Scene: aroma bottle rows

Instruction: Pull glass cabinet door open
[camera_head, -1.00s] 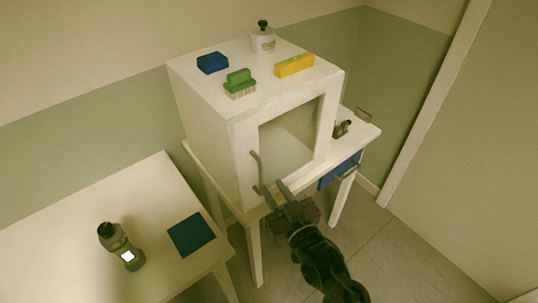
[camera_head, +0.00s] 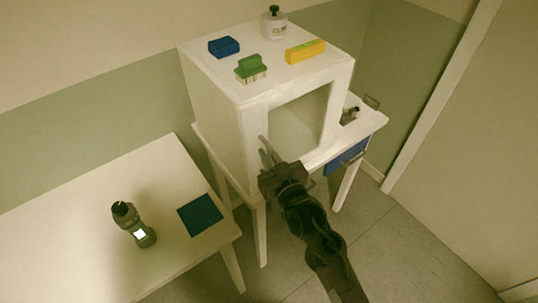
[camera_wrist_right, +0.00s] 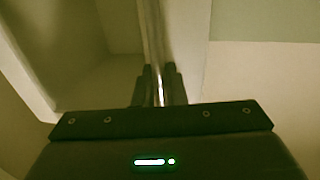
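The white cabinet (camera_head: 215,112) stands on a white table, its glass door (camera_head: 300,118) facing right and appearing closed. A grey vertical bar handle (camera_head: 263,143) is on the door's left side. My right gripper (camera_head: 270,162) is at this handle, its fingers partly hiding the handle's lower part. In the right wrist view the handle (camera_wrist_right: 152,35) runs down between the two dark fingers (camera_wrist_right: 158,85), which sit close on both sides of it, so the gripper looks shut on it. My left gripper is not in view.
On the cabinet top are a blue block (camera_head: 223,46), a green brush (camera_head: 250,68), a yellow block (camera_head: 305,51) and a white jar (camera_head: 274,25). A side table (camera_head: 90,215) holds a dark bottle (camera_head: 135,228) and a blue square (camera_head: 200,214). Free floor lies right.

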